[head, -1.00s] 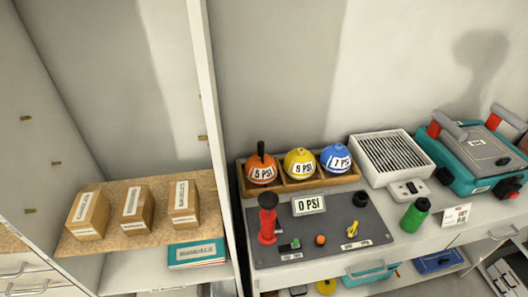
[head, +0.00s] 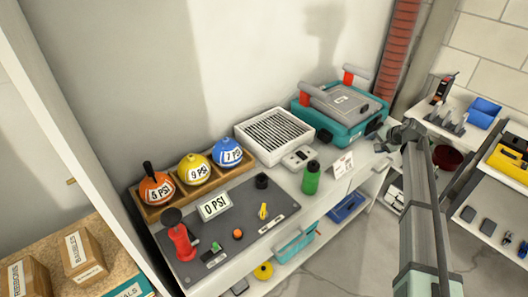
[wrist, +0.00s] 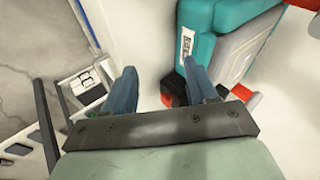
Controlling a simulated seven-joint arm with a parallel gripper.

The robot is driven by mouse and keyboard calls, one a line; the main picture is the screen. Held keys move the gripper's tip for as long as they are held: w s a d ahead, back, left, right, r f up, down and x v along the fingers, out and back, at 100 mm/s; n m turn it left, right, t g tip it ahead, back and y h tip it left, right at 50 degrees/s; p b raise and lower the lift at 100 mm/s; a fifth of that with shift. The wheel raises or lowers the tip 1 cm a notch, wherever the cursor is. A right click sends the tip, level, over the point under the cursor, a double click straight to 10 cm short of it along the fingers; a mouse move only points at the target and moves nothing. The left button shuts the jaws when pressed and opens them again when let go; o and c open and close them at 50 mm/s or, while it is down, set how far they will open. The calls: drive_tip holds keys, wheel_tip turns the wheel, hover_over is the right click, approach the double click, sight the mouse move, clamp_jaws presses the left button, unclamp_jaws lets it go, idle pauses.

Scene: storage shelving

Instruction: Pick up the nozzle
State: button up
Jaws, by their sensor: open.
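A dark grey mat (head: 225,243) lies on the bench. The mat's printed labels are too small to read. My gripper (head: 392,137) is well to the right of the mat, near the teal case. In the wrist view my gripper (wrist: 160,85) is open with nothing between its blue-grey fingers. The mat and its pieces are out of the wrist view.
Behind is a wooden tray (head: 150,213) of labelled balls. A green bottle (head: 311,178), white vented box (head: 270,133) and teal case (head: 370,128) stand rightward.

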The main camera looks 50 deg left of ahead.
drive_tip(key=s+a+r+n+g, duration=0.1)
drive_tip(key=s+a+r+n, duration=0.4)
drive_tip(key=s+a, duration=0.6)
drive_tip(key=n+g+h, duration=0.3)
drive_tip(key=n, duration=1.4)
approach(148, 163)
drive_tip(key=x, duration=0.6)
drive_tip(key=shift+w+a+f, duration=0.1)
drive_tip(key=shift+a+f, duration=0.15)
drive_tip(key=shift+f, duration=0.1)
drive_tip(key=shift+s+x, duration=0.1)
drive_tip(key=shift+x, duration=1.15)
drive_tip(key=shift+s+x, duration=0.15)
drive_tip(key=shift+x, duration=1.15)
drive_tip(key=shift+d, duration=0.15)
clamp_jaws()
